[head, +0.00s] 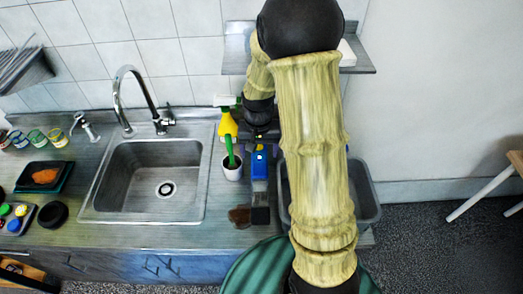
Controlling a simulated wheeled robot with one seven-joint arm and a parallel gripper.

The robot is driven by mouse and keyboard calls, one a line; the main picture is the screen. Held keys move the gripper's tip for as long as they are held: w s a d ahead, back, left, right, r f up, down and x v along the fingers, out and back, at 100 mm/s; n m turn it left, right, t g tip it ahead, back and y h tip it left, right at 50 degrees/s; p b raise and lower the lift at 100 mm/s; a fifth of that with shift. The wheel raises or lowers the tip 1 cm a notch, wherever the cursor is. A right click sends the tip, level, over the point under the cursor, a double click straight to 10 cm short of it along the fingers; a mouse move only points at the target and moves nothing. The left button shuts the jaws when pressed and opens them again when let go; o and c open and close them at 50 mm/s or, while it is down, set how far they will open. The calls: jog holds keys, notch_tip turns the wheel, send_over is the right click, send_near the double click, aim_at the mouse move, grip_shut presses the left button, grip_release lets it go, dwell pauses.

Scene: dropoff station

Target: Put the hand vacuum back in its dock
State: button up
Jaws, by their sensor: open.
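The hand vacuum (260,170) is a blue and dark body with a small yellow part and a dark, squarish front end. It lies on the counter right of the sink, its front end toward the counter's front edge. My gripper (261,138) is open at the vacuum's rear end, reaching down from above; its fingers are small and dark here, and I cannot tell whether they touch it. My arm covers much of the area to the right. I cannot make out the dock; it may be hidden behind my arm.
A white cup (232,169) with a green-handled tool and a yellow spray bottle (227,126) stand close left of the vacuum. A brown patch (240,216) lies by its front end. A grey bin (364,190) is at right, partly behind my arm. The sink (150,178) is left.

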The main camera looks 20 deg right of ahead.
jog(key=shift+r, duration=0.1)
dwell(0.5)
jog(key=shift+s+a+r, duration=0.1)
jog(key=shift+r, duration=0.05)
jog(key=s+a+r+n+t, duration=0.2)
jog(key=s+r, duration=0.5)
jog(key=s, duration=0.4)
jog(key=shift+a+r+n+t, duration=0.2)
jog(key=shift+a+n+t, duration=0.1)
jog(key=shift+n, duration=0.5)
